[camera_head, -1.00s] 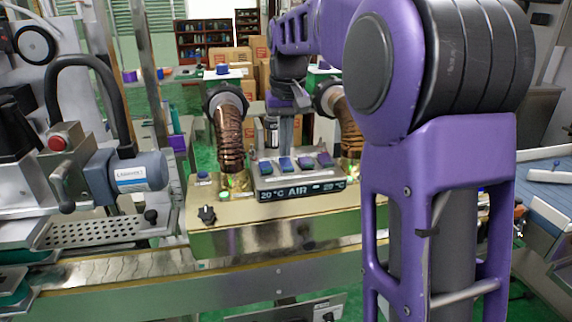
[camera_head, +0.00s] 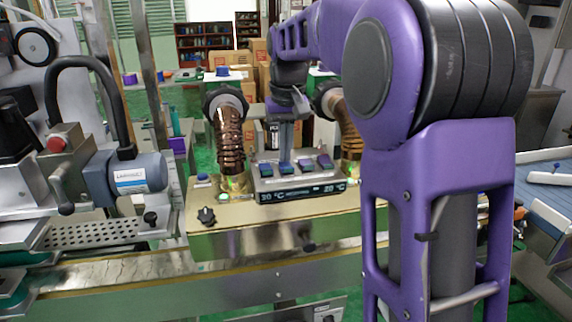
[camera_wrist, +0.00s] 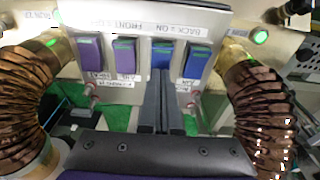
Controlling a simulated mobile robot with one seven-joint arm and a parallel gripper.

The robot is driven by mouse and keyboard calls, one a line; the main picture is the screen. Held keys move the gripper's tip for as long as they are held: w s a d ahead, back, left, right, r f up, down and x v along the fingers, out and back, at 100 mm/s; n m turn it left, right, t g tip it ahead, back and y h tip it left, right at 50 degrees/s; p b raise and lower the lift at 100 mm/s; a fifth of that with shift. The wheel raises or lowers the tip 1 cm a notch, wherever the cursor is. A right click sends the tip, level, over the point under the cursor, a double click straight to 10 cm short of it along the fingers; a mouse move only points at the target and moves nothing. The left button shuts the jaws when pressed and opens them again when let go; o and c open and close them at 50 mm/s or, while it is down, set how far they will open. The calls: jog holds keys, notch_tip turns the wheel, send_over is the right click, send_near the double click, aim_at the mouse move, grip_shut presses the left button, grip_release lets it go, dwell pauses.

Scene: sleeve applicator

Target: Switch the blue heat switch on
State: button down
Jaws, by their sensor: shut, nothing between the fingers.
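The control box (camera_head: 300,184) carries a row of blue and purple switches. From the left in the head view come an outer blue switch (camera_head: 265,171), an inner blue switch, then two purple ones. My gripper (camera_head: 286,166) is shut and empty, pointing down at the inner blue switch. In the wrist view that inner blue switch (camera_wrist: 161,53) lies just beyond my fingertips (camera_wrist: 162,78); I cannot tell whether they touch. My fingers cover its label. The outer blue switch (camera_wrist: 198,60) has an AIR label. The purple switches also show there.
Ribbed copper hoses (camera_head: 230,140) flank the control box closely on both sides. A black knob (camera_head: 206,215) sits on the front left of the beige table top (camera_head: 240,212). A machine with a blue-grey motor (camera_head: 130,175) stands at the left.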

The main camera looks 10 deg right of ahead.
aim_at(285, 164)
jog(key=shift+r+p, duration=1.95)
jog(key=shift+r, duration=0.35)
notch_tip(285, 164, up, 2)
jog(key=shift+r, duration=0.1)
jog(key=shift+d, duration=0.1)
